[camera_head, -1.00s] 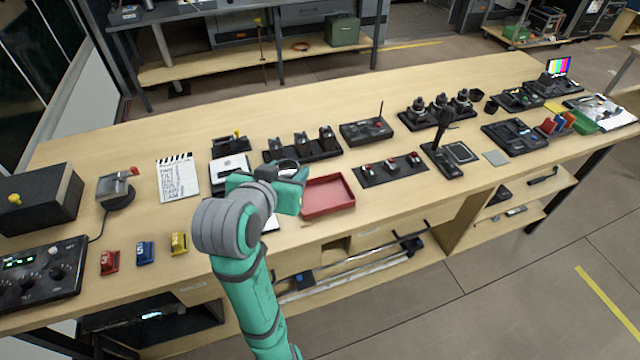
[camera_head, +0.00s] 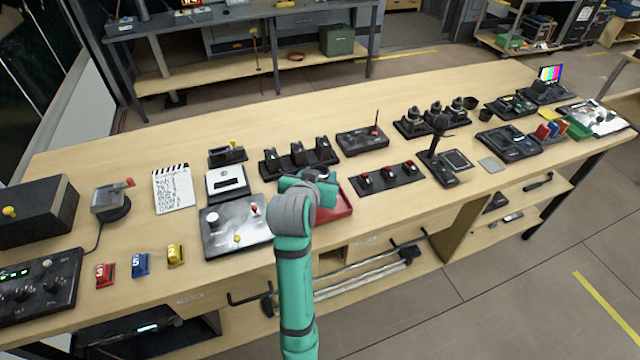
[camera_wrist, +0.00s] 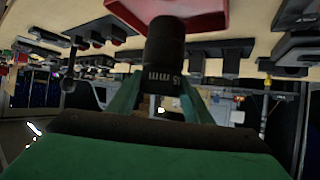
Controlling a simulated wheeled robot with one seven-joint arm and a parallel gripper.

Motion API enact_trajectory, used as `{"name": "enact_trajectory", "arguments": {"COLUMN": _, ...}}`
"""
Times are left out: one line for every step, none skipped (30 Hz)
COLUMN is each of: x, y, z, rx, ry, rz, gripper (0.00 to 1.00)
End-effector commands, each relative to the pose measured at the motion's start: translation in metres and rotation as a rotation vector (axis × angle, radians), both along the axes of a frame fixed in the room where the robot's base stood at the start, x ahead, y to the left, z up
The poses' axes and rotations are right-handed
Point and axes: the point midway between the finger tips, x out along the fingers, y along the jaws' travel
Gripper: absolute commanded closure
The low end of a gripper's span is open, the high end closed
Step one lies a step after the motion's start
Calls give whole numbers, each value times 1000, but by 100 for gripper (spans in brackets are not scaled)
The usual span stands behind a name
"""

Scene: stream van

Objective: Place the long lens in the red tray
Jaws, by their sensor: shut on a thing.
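The long lens (camera_wrist: 165,55) is a black cylinder with white markings in the wrist view. My gripper (camera_wrist: 163,95) is shut on it, with a green finger on each side. In the head view my gripper (camera_head: 308,186) is over the red tray (camera_head: 340,207), and the arm hides much of the tray. The lens cannot be made out clearly there. The red tray also shows at the top of the wrist view (camera_wrist: 195,8), beyond the lens. I cannot tell how high the lens is above the tray.
A silver-topped control panel (camera_head: 236,226) lies just left of the tray. A black strip with red-topped switches (camera_head: 387,180) is to the right. A black holder with several upright pieces (camera_head: 299,158) stands behind. The bench's front edge is close below the tray.

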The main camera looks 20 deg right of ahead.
Motion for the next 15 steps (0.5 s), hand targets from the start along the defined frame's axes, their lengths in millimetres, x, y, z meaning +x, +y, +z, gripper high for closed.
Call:
{"name": "enact_trajectory", "arguments": {"x": 2, "y": -4, "z": -6, "rx": 0, "ry": 2, "rz": -2, "gripper": 91}}
{"name": "enact_trajectory", "arguments": {"x": 2, "y": -3, "z": -11, "rx": 0, "ry": 4, "rz": 0, "gripper": 91}}
{"name": "enact_trajectory", "arguments": {"x": 1, "y": -3, "z": -17, "rx": -2, "ry": 3, "rz": 1, "gripper": 91}}
{"name": "enact_trajectory", "arguments": {"x": 1, "y": -3, "z": -21, "rx": 0, "ry": 3, "rz": 1, "gripper": 91}}
{"name": "enact_trajectory", "arguments": {"x": 1, "y": -3, "z": -25, "rx": 0, "ry": 3, "rz": 1, "gripper": 91}}
{"name": "enact_trajectory", "arguments": {"x": 2, "y": -3, "z": -29, "rx": 0, "ry": 1, "rz": 0, "gripper": 91}}
{"name": "enact_trajectory", "arguments": {"x": 2, "y": -3, "z": -31, "rx": 0, "ry": 1, "rz": 0, "gripper": 91}}
{"name": "enact_trajectory", "arguments": {"x": 2, "y": -3, "z": -33, "rx": 1, "ry": 1, "rz": 0, "gripper": 91}}
{"name": "enact_trajectory", "arguments": {"x": 2, "y": -3, "z": -34, "rx": 0, "ry": 0, "rz": 0, "gripper": 91}}
{"name": "enact_trajectory", "arguments": {"x": 2, "y": -3, "z": -34, "rx": 0, "ry": 0, "rz": 0, "gripper": 91}}
{"name": "enact_trajectory", "arguments": {"x": 2, "y": -3, "z": -34, "rx": -1, "ry": -1, "rz": 0, "gripper": 91}}
{"name": "enact_trajectory", "arguments": {"x": 2, "y": -3, "z": -34, "rx": 0, "ry": -1, "rz": -1, "gripper": 91}}
{"name": "enact_trajectory", "arguments": {"x": 2, "y": -3, "z": -34, "rx": 0, "ry": -1, "rz": -1, "gripper": 91}}
{"name": "enact_trajectory", "arguments": {"x": 2, "y": -3, "z": -34, "rx": 0, "ry": -1, "rz": -1, "gripper": 91}}
{"name": "enact_trajectory", "arguments": {"x": 2, "y": -3, "z": -34, "rx": 0, "ry": -1, "rz": -1, "gripper": 91}}
